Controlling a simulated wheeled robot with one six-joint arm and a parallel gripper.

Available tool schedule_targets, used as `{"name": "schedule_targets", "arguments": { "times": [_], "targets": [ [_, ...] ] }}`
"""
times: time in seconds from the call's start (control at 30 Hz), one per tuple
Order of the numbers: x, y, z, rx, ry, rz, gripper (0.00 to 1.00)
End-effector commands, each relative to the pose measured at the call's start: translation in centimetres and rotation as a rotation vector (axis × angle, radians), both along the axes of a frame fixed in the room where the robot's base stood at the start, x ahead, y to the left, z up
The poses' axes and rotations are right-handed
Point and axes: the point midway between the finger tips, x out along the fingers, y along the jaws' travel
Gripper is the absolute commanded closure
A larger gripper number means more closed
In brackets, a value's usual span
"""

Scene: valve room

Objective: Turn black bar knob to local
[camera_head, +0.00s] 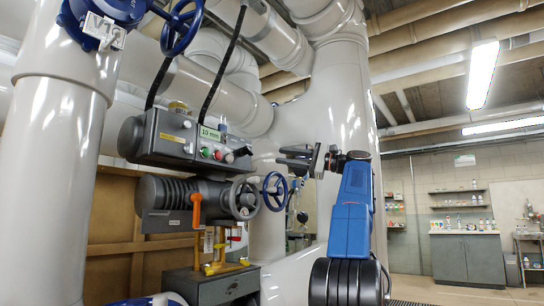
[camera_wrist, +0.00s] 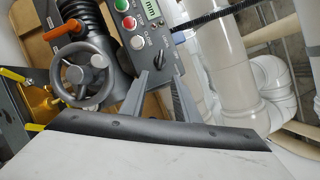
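The black bar knob (camera_head: 243,151) sits at the right end of the dark grey control box (camera_head: 165,140) in the head view. In the wrist view the black knob (camera_wrist: 160,62) is on the panel face, just beyond the fingertips. My gripper (camera_head: 281,156) is to the right of the box, its fingers pointing left toward the knob. In the wrist view my gripper (camera_wrist: 163,78) shows two fingers apart with nothing between them. A gap between gripper and knob shows in the head view.
Red, green and white push buttons (camera_wrist: 137,42) and a green mm display (camera_head: 209,133) are beside the knob. Below are a grey handwheel (camera_head: 245,198), a blue handwheel (camera_head: 275,191) and an orange lever (camera_head: 196,209). Thick white pipes (camera_head: 65,180) stand around the box.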

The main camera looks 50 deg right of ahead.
Motion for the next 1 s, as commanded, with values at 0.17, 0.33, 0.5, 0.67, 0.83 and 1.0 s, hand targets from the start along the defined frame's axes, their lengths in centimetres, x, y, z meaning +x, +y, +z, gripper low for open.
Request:
{"name": "schedule_targets", "arguments": {
  "times": [0.17,0.33,0.5,0.67,0.83,1.0],
  "targets": [
    [-2.6,-1.2,-0.6,0.001,0.001,-0.001,0.72],
    [-3.9,-1.8,-0.9,0.001,0.000,0.000,0.72],
    [-4.3,-1.9,-0.9,0.000,0.000,0.001,0.72],
    [-4.3,-1.9,-0.9,0.000,0.000,0.001,0.72],
    [-4.3,-1.9,-0.9,0.000,0.000,0.001,0.72],
    [-4.3,-1.9,-0.9,0.000,0.000,0.001,0.72]
  ]
}}
